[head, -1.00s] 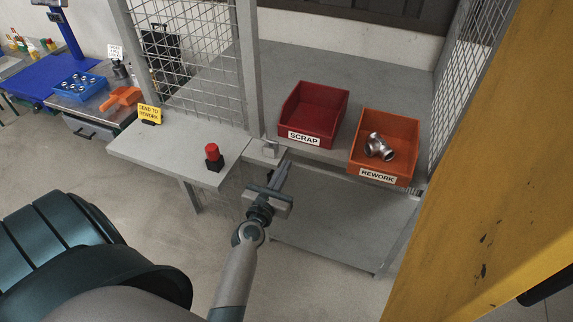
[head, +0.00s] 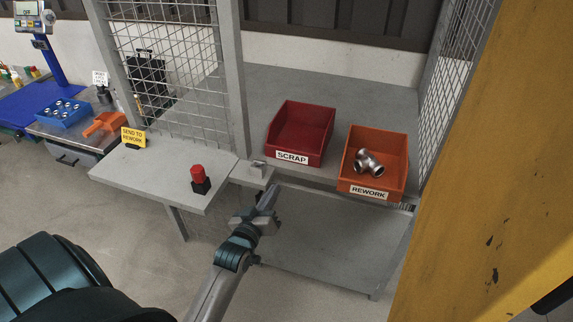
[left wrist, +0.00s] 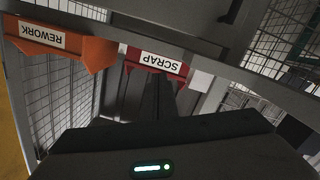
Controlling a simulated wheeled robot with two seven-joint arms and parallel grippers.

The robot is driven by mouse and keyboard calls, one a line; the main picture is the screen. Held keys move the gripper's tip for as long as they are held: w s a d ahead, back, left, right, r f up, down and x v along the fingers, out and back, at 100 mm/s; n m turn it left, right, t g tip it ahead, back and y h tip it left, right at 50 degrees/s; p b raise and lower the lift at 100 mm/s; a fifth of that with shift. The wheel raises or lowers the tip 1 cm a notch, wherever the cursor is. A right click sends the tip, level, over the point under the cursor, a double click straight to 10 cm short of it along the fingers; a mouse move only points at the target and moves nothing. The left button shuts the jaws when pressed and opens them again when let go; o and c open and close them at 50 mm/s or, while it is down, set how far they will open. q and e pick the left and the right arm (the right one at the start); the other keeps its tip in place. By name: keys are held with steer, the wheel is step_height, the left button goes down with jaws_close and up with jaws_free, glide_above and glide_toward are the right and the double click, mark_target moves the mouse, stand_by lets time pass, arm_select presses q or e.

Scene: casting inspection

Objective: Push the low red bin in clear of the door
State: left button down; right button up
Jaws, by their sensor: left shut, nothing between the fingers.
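The low red bin (head: 318,150), labelled SCRAP, sits empty on the grey shelf near its front edge, inside the mesh enclosure. My left gripper (head: 271,196) is shut and empty, in front of the shelf and below the bin's front left corner, apart from it. In the left wrist view the picture is upside down: the red bin's front (left wrist: 176,67) shows beyond my dark fingers (left wrist: 158,98). Its label is partly above the fingertips. I cannot make out a door for certain. My right gripper is not in view.
A mesh panel and post (head: 232,80) stand at left. A side table (head: 160,177) carries a red button (head: 199,176). A yellow panel (head: 480,190) fills the right.

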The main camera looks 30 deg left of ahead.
mark_target(290, 155)
arm_select(q)
steer(key=m, duration=0.7)
steer(key=m+b, duration=0.1)
steer(key=m, duration=0.7)
steer(key=m+b, duration=0.1)
steer(key=m, duration=0.7)
steer(key=shift+s+a+r+t, duration=0.3)
steer(key=shift+r, duration=0.1)
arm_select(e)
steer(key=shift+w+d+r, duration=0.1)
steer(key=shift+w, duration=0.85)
arm_select(q)
steer(key=shift+y, duration=0.4)
